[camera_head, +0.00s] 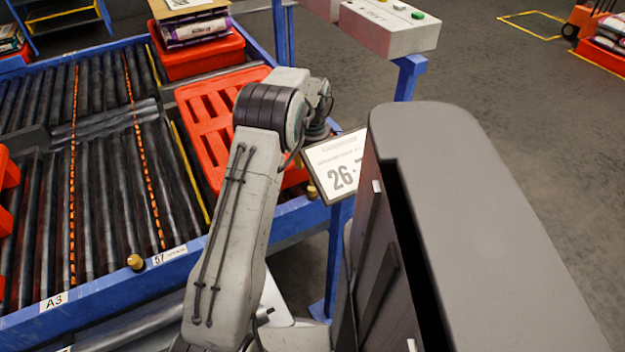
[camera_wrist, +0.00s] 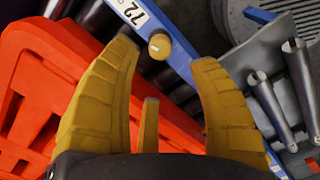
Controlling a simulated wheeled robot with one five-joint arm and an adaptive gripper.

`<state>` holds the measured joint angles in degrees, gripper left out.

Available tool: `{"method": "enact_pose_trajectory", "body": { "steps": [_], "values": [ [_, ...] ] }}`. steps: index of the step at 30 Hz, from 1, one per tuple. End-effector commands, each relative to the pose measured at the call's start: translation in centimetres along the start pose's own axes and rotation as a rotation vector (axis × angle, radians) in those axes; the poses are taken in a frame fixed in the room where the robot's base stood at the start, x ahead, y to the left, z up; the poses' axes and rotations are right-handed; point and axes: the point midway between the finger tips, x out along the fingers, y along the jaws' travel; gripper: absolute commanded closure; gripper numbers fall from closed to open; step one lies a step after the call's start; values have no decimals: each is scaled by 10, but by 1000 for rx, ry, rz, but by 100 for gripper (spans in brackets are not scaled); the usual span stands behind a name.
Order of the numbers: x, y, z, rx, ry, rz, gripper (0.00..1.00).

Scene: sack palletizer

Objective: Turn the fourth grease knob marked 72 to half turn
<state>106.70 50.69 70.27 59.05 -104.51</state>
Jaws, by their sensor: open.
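The grease knob marked 72 (camera_wrist: 159,46) is a round brass cap on the blue rail in the wrist view. Its white label (camera_wrist: 129,11) reading 72 sits just up and left of it. My gripper (camera_wrist: 165,55) is open, with one yellow finger to the left of the knob and one to the right. The knob shows between the fingertips; I cannot tell whether they touch it. In the head view my arm reaches over the conveyor's right end and hides most of the gripper. Another brass knob (camera_head: 136,262) stands by a label reading 57 (camera_head: 170,255).
A red pallet (camera_head: 212,128) lies on the rollers beside my arm and also shows in the wrist view (camera_wrist: 48,75). A sign reading 26 (camera_head: 338,172) stands right of the arm. Grey metal rods (camera_wrist: 298,90) lie right of the gripper. Open floor (camera_head: 510,130) lies to the right.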

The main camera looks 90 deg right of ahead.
Motion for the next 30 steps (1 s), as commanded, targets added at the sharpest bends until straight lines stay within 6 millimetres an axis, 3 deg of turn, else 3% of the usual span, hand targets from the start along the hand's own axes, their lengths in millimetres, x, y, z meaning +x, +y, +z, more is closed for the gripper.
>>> {"method": "enact_pose_trajectory", "body": {
  "steps": [6, 12, 24, 30],
  "values": [
    [-27, 0, 0, 0, 0, 1, 45],
    [-37, 0, 0, 0, 0, 0, 45],
    [-38, 0, -1, -1, 0, -1, 45],
    [-36, 5, -18, -36, -2, 8, 45]
  ]
}}
